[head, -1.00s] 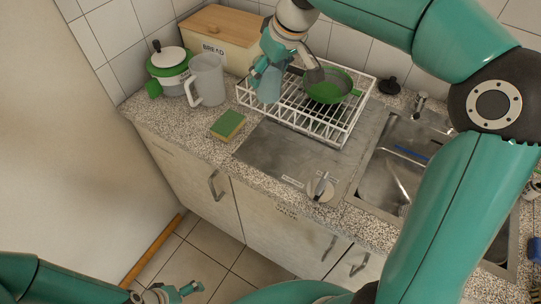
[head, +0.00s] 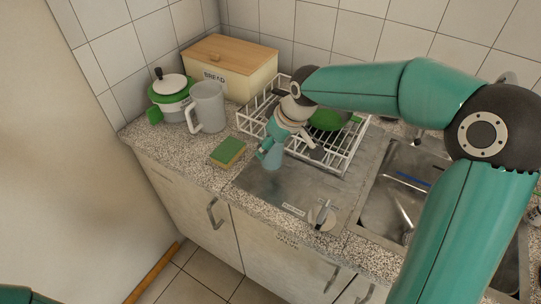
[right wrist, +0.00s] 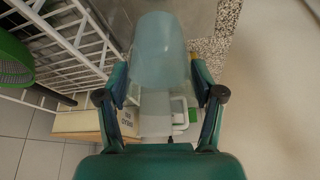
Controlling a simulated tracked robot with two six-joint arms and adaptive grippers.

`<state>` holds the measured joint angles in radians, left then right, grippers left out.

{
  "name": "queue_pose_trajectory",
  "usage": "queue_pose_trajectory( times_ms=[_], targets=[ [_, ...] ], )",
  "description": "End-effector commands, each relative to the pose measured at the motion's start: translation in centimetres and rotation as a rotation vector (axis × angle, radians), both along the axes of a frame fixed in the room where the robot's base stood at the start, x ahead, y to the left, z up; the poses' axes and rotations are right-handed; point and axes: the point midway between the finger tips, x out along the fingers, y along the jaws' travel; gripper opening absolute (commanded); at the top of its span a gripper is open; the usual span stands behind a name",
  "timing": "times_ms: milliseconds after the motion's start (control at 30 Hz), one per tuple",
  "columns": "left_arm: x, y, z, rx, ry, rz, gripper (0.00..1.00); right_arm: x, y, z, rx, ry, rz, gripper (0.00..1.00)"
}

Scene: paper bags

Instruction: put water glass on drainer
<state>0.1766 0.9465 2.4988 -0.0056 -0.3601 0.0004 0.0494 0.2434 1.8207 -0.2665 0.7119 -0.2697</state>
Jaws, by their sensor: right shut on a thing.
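The water glass (head: 272,158) is a pale blue, see-through tumbler. My right gripper (head: 277,146) is shut on it and holds it just in front of the drainer, over the bare steel sheet. In the right wrist view the glass (right wrist: 158,55) sits between both fingers (right wrist: 158,92). I cannot tell whether it touches the steel. The drainer (head: 349,152) is a white wire rack, partly hidden by my right arm. Its wires also show at the left of the right wrist view (right wrist: 86,46). My left gripper is out of view.
A green pan (head: 328,119) lies in the drainer. A green and yellow sponge (head: 228,152) lies left of the glass. A grey jug (head: 208,107), a green pot (head: 170,96) and a bread box (head: 232,66) stand behind. The sink (head: 385,190) is at right.

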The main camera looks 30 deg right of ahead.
Motion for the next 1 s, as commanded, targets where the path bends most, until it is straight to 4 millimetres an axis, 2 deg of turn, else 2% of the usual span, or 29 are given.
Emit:
queue_pose_trajectory(
  times_ms=[300, 700, 733, 867, 1000],
  targets=[
    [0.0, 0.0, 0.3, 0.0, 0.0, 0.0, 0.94, 0.0, 0.0, -3.7, 0.0, 0.001, 0.0, 0.15],
    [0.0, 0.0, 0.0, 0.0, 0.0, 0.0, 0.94, 0.0, 0.0, -4.5, 0.0, -0.001, 0.001, 0.15],
    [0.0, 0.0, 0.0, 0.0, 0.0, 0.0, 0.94, 0.0, 0.0, -4.6, -0.001, 0.001, 0.001, 0.69],
    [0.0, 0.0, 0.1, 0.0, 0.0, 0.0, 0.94, 0.0, 0.1, -4.4, 0.0, 0.001, 0.001, 0.9],
    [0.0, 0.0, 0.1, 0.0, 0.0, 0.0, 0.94, 0.0, 0.1, -4.4, 0.0, 0.001, 0.001, 0.92]
  ],
)
